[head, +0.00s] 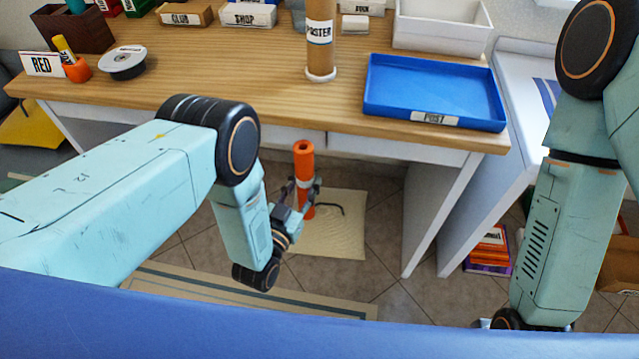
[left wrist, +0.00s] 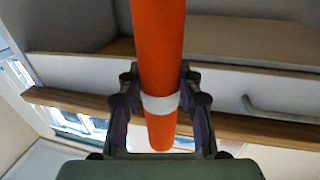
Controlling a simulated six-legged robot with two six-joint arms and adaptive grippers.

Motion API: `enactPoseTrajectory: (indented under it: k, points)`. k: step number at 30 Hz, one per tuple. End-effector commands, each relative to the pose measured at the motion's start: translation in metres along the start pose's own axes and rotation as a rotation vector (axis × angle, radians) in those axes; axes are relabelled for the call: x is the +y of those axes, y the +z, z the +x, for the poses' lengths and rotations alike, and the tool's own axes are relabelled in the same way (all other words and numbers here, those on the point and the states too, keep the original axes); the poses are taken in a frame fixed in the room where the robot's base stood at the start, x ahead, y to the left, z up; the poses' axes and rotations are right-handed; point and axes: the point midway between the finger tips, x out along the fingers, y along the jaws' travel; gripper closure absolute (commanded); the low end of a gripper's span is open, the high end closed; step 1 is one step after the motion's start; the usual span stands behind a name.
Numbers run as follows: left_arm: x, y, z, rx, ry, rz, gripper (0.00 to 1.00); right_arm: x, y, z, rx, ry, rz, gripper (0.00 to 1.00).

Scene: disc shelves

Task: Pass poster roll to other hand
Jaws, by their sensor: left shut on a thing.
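The poster roll (head: 304,163) is an orange tube held nearly upright in front of the desk, below the desktop's height in the picture. My left gripper (head: 305,187) is shut around it. In the left wrist view the poster roll (left wrist: 159,40) runs between both fingers of the left gripper (left wrist: 160,102), with a white band (left wrist: 160,103) at the grip. My right arm comes down at the right side of the head view, well apart from the roll.
The wooden desk (head: 195,75) carries a brown tube labelled POSTER (head: 320,45), a blue tray (head: 432,90), a white box (head: 440,27) and a RED sign (head: 43,64). A beige mat (head: 345,232) lies on the tiled floor. Books (head: 489,248) are at the lower right.

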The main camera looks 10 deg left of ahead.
Motion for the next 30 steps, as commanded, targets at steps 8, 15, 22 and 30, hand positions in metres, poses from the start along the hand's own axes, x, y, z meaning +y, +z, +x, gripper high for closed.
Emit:
enactPoseTrajectory:
  k: [8, 15, 22, 30]
  points:
    - [-0.037, 0.0, -0.011, 0.0, -0.17, -0.001, 0.96, 0.0, 0.0, 0.0, 0.0, 0.0, 0.0, 0.42]
    - [-0.026, 0.001, -0.021, -0.002, -0.139, 0.0, 0.96, 0.0, 0.0, 0.0, 0.0, 0.0, 0.0, 0.42]
    - [0.022, 0.001, -0.043, -0.002, 0.036, -0.002, 0.96, 0.0, 0.0, 0.0, 0.0, 0.0, 0.0, 0.42]
    - [0.061, 0.0, -0.06, -0.001, 0.181, -0.001, 0.96, 0.0, 0.0, 0.0, 0.0, 0.0, 0.0, 0.42]
